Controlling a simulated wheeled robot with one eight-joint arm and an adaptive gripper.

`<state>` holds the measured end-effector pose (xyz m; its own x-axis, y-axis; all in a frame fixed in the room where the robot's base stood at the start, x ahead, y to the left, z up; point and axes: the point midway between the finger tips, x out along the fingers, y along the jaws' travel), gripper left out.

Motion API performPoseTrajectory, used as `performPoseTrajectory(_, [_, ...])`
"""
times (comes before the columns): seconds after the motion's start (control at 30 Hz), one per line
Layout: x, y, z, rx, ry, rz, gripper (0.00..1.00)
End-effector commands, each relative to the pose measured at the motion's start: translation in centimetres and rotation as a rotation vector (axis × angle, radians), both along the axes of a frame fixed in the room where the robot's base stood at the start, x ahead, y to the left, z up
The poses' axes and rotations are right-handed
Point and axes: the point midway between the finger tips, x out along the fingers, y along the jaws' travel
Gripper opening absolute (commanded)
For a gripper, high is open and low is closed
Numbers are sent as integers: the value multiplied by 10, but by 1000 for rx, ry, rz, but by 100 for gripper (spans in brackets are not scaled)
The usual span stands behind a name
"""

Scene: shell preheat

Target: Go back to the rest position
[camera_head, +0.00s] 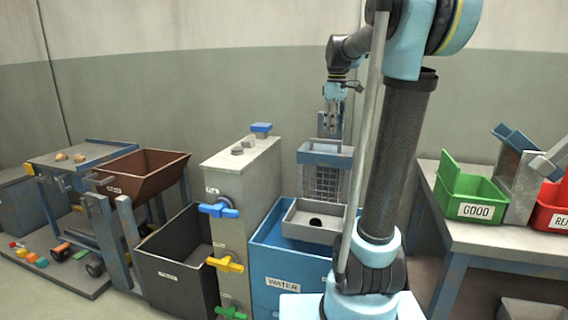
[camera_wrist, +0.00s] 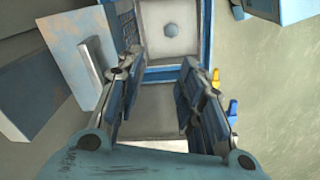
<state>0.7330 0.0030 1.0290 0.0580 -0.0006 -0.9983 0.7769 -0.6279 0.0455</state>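My gripper (camera_head: 336,112) hangs above the blue-rimmed stand with a wire-mesh front (camera_head: 325,152), near the wall. In the wrist view my gripper (camera_wrist: 158,68) is open, its two dark blue fingers spread apart with nothing between them. A pale square tray (camera_wrist: 168,28) with a round grey spot in its middle shows beyond the fingertips. In the head view a grey tray (camera_head: 300,226) with a dark hole sits on the blue bin labelled WATER (camera_head: 285,262). My arm hides part of the stand and bin.
A grey cabinet (camera_head: 240,180) with blue, yellow and green valve handles stands left of the water bin. A dark bin (camera_head: 172,270) and brown hopper (camera_head: 142,180) are further left. At right, a table (camera_head: 490,238) holds a green GOOD bin (camera_head: 468,188) and a red bin (camera_head: 550,208).

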Motion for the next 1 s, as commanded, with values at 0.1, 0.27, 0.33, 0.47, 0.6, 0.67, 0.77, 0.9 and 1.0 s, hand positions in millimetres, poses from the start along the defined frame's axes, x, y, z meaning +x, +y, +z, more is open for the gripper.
performPoseTrajectory(0.1, [-38, -1, -18, 6, -13, -87, 35])
performPoseTrajectory(0.27, [-84, -1, -44, 15, -33, -206, 35])
performPoseTrajectory(0.33, [-103, -1, -57, 20, -40, -257, 35])
performPoseTrajectory(0.47, [-139, -2, -83, 31, -56, -354, 35])
performPoseTrajectory(0.6, [-177, -2, -115, 43, -71, -458, 35])
performPoseTrajectory(0.67, [-192, -2, -130, 49, -78, -502, 35])
performPoseTrajectory(0.77, [-217, -3, -155, 59, -89, -575, 35])
performPoseTrajectory(0.9, [-250, -3, -194, 75, -104, -680, 35])
performPoseTrajectory(1.0, [-270, -3, -220, 87, -114, -747, 35])
